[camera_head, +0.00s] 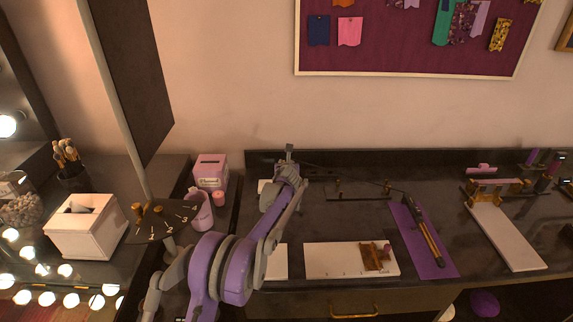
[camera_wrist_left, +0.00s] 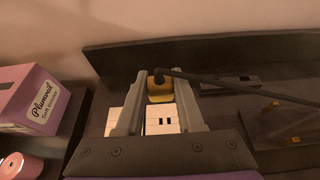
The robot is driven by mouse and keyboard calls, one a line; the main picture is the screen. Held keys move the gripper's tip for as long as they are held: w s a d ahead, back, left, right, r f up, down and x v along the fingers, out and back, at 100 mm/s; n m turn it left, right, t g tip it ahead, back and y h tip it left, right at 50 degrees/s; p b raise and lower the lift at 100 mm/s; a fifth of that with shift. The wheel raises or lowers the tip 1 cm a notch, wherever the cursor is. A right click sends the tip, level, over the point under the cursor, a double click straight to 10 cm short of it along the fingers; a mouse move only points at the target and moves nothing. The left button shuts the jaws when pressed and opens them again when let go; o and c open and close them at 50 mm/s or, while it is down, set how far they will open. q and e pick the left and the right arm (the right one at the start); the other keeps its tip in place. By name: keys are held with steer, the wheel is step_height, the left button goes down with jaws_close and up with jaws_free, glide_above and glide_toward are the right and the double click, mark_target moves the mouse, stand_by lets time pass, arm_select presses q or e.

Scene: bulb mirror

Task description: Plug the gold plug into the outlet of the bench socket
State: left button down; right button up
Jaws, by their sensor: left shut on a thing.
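The gold plug (camera_wrist_left: 160,90) sits between the two fingers of my left gripper (camera_wrist_left: 160,98) in the left wrist view, with a dark cord running from it to the right. My left gripper (camera_head: 289,158) is shut on the plug, at the back of the bench in the head view. The white bench socket (camera_wrist_left: 163,122), with dark slots, shows between the fingers, below the plug in the picture. The plug appears apart from the slots, but the gap is hard to judge. Part of the socket shows beside my arm in the head view (camera_head: 263,186). My right gripper is not in view.
A pink box (camera_head: 211,170) and pink cups stand left of my gripper. A tissue box (camera_head: 85,226) is farther left. A curling iron lies on a purple mat (camera_head: 411,240) to the right. A low dark rack (camera_head: 358,197) stands near the cord.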

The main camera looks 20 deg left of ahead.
arm_select(q)
steer(key=shift+f+b, duration=1.45)
steer(key=shift+f, duration=1.45)
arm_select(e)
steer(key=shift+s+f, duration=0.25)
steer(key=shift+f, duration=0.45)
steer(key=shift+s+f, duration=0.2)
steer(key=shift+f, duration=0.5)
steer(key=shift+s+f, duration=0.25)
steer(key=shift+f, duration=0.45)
arm_select(q)
steer(key=shift+b, duration=0.6)
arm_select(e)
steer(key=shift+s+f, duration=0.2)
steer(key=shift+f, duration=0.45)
arm_select(q)
steer(key=shift+f+b, duration=0.75)
steer(key=shift+f, duration=0.5)
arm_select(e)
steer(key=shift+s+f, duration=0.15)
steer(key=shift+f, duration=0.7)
arm_select(q)
steer(key=shift+c, duration=2.2)
jaws_free()
steer(key=shift+s, duration=0.15)
